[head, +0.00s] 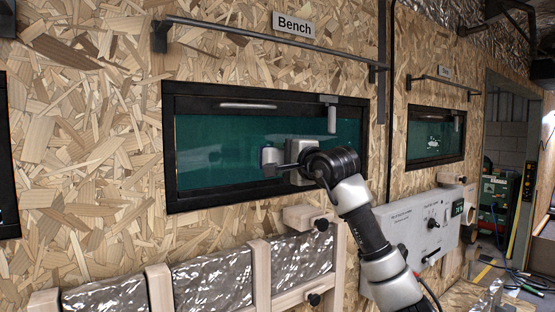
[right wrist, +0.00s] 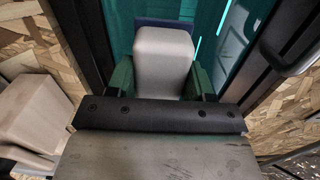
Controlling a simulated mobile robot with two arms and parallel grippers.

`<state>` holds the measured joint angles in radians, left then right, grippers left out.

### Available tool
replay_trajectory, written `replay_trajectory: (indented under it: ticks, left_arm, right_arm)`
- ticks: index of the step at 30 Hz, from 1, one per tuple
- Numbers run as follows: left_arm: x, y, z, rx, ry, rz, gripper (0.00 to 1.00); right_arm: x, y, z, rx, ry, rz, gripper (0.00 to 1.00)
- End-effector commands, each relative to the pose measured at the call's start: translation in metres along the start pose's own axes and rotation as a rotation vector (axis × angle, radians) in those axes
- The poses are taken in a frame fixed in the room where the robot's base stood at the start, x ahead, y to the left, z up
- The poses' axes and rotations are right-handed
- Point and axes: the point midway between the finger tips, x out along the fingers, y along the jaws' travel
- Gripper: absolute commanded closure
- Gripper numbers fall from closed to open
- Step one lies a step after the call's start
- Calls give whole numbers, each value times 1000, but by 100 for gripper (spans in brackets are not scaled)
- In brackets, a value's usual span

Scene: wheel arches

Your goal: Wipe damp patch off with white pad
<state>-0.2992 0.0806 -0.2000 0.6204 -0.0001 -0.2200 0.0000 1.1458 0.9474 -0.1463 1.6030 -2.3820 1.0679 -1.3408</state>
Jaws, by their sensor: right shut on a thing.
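The white pad (head: 268,156) is a pale block with a blue layer on its far side. It is held in front of the dark green window pane (head: 225,142) under the "Bench" sign. My right gripper (head: 281,164) is shut on it. In the right wrist view the white pad (right wrist: 163,58) sits between the two green fingers, its blue layer toward the glass. I cannot tell whether it touches the glass. A faint paler smear (head: 212,155) shows on the pane left of the pad; I cannot tell if it is the damp patch. My left gripper is not in view.
A black frame (head: 168,150) surrounds the pane. A dark rail (head: 260,36) runs above it, and wooden battens (head: 160,290) with foil stand below. A second window (head: 433,136) with a whitish mark and a control panel (head: 425,225) are to the right.

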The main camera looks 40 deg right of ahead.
Motion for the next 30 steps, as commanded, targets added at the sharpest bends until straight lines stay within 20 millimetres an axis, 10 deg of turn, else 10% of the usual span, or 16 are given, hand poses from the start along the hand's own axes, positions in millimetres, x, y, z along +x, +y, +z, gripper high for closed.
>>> replay_trajectory:
  ticks: [30]
  left_arm:
    - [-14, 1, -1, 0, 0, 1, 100]
  right_arm:
    - [2, -3, -63, 1, 0, -1, 67]
